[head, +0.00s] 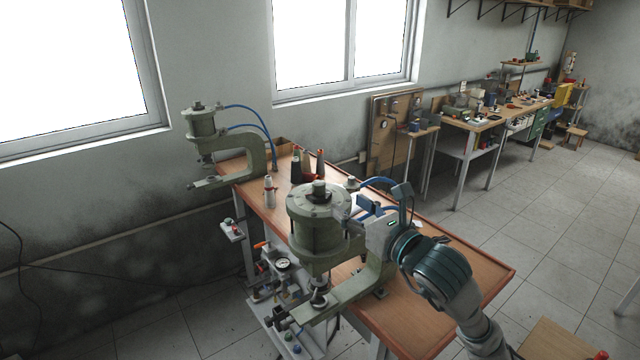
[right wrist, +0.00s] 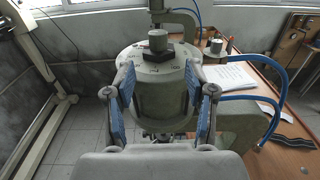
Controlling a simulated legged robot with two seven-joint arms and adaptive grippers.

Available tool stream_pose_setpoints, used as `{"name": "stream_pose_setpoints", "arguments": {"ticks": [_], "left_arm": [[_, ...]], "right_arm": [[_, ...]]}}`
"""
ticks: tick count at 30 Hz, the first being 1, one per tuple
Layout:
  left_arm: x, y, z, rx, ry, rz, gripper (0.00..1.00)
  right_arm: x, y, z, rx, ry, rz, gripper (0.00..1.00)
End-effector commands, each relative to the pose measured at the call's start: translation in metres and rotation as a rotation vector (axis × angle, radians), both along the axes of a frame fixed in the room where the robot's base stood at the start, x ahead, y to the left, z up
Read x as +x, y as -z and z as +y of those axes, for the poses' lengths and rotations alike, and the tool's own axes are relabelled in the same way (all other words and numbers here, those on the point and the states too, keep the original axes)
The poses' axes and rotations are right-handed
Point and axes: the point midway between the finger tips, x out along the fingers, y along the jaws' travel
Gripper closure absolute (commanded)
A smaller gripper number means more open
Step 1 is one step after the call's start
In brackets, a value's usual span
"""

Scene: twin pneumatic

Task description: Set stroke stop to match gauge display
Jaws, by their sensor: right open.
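The near press has a grey-green cylinder (head: 318,232) with a dark stroke stop knob (head: 319,189) on top. In the right wrist view the knob (right wrist: 158,42) stands upright on the cylinder's marked top plate; its markings are too small to read. My right gripper (head: 360,206) is at the right side of the cylinder head. Its blue-padded fingers (right wrist: 160,82) are open, with the cylinder showing between them and the knob beyond; contact with the cylinder cannot be told. A round white gauge (head: 283,264) sits on the panel below, its reading too small to tell. My left gripper is not in view.
A second press (head: 202,125) stands at the table's far end. Blue hoses (right wrist: 262,103) run beside the near press. Bottles and spools (head: 304,166) stand on the wooden table (head: 462,262), and an open booklet (right wrist: 229,76) lies there.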

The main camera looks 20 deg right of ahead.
Motion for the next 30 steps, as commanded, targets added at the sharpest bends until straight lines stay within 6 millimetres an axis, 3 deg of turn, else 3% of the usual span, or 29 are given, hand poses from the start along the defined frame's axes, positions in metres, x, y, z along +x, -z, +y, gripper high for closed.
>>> {"name": "stream_pose_setpoints", "arguments": {"ticks": [9, 15, 27, 28, 30], "left_arm": [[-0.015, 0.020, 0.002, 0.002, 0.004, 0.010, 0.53], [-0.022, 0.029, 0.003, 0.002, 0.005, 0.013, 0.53], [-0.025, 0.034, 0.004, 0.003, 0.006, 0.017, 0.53], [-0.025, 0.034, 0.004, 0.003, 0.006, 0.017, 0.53], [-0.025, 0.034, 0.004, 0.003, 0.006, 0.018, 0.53]], "right_arm": [[0.070, -0.002, 0.023, 0.003, -0.002, 0.001, 0.45], [0.097, -0.002, 0.032, 0.002, -0.002, 0.000, 0.45], [0.107, 0.000, 0.036, 0.000, -0.003, -0.001, 0.45], [0.107, 0.000, 0.036, 0.000, -0.003, -0.001, 0.47], [0.107, 0.000, 0.036, 0.000, -0.003, -0.001, 0.65]]}}
